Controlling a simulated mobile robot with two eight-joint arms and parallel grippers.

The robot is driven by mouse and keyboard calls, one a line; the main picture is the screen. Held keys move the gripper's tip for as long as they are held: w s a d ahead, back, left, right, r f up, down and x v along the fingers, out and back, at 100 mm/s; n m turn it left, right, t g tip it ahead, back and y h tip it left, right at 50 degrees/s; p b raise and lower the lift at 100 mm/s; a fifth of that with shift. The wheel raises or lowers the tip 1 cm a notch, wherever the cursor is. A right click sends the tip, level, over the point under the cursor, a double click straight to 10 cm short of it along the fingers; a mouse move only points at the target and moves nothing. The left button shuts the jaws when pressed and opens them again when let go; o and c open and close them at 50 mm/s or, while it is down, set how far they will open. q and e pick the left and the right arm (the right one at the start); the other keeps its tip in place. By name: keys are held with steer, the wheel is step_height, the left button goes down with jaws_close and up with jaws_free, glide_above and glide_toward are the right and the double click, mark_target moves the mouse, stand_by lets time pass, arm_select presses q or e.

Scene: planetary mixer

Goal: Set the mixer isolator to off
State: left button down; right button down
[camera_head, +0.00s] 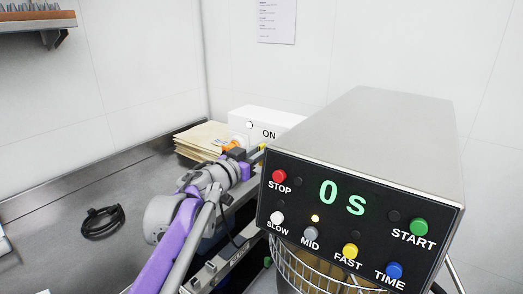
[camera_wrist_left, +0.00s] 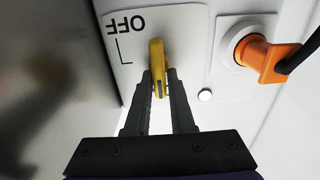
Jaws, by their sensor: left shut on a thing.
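The isolator is a white box (camera_head: 285,118) with an ON label, standing behind the mixer in the head view. In the left wrist view its white plate (camera_wrist_left: 182,20) carries an upside-down OFF label and a line mark. My left gripper (camera_wrist_left: 159,80) is shut on the yellow isolator handle (camera_wrist_left: 157,52), one finger on each side. The handle stands roughly upright in that view, to the right of the OFF mark. In the head view my left gripper (camera_head: 252,154) is at the box front, partly hidden by the mixer. My right gripper is not in view.
The mixer panel (camera_head: 340,215) shows 0 s, with a small orange lamp lit above MID. An orange plug (camera_wrist_left: 265,58) with a dark cable sits beside the handle. Tan paper packets (camera_head: 200,138) and a coiled black cable (camera_head: 102,222) lie on the steel counter (camera_head: 60,190).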

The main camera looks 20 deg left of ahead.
arm_select(q)
steer(key=shift+d+m, duration=0.1)
steer(key=shift+m, duration=0.5)
steer(key=m, duration=0.2)
steer(key=shift+s+d+f+m, duration=0.1)
steer(key=shift+s+d+m, duration=0.1)
steer(key=shift+m, duration=0.1)
steer(key=m, duration=0.4)
steer(key=f+m, duration=0.1)
steer(key=m, duration=0.4)
steer(key=d+m+p, duration=0.1)
steer(key=m, duration=0.4)
steer(key=shift+s+f, duration=0.1)
steer(key=shift+f, duration=0.1)
stand_by(0.4)
steer(key=c, duration=0.8)
jaws_free()
steer(key=shift+c, duration=0.2)
steer(key=shift+s, duration=0.1)
